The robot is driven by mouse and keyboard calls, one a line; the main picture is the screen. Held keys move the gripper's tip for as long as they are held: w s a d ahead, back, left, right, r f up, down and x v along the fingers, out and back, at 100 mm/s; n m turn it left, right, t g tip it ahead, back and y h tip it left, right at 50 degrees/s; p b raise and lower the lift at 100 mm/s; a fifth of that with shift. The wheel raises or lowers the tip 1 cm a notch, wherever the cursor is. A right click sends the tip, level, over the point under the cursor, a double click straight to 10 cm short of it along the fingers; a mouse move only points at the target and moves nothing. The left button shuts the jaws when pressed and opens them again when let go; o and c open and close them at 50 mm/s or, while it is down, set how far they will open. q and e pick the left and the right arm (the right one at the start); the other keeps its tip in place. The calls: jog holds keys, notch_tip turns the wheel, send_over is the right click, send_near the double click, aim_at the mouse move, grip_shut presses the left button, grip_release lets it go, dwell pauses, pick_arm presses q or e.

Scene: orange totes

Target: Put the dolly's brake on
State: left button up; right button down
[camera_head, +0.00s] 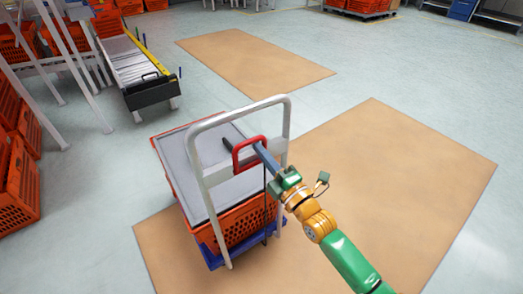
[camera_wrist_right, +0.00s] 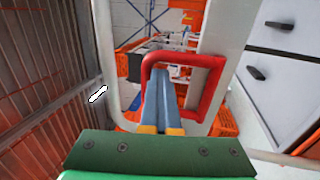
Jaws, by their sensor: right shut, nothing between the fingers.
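The dolly has a blue base (camera_head: 215,260) and an upright white tubular handle (camera_head: 287,125). A red loop-shaped lever (camera_head: 236,160) sits on the handle's crossbar; it also shows in the right wrist view (camera_wrist_right: 213,88). A dark cable runs down below it. My right gripper (camera_head: 259,147) is shut and empty, its blue-grey fingers at the red loop. In the right wrist view the fingertips (camera_wrist_right: 161,76) appear inside the loop's outline; whether they touch it I cannot tell. My left gripper is not in view.
An orange tote (camera_head: 240,222) with a grey lid (camera_head: 178,150) rides on the dolly. The dolly stands on a brown floor mat (camera_head: 410,160). A low conveyor (camera_head: 128,60) and white posts stand at left, near stacked orange totes (camera_head: 15,190). Floor at right is clear.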

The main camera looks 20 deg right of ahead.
jog(key=shift+r, duration=0.5)
jog(key=c, duration=1)
grip_release()
jog(key=shift+f, duration=0.15)
jog(key=shift+o, duration=0.8)
jog(key=shift+s+d, duration=0.1)
jog(key=p+v, duration=0.2)
jog(key=v, duration=0.6)
jog(key=shift+f, duration=0.15)
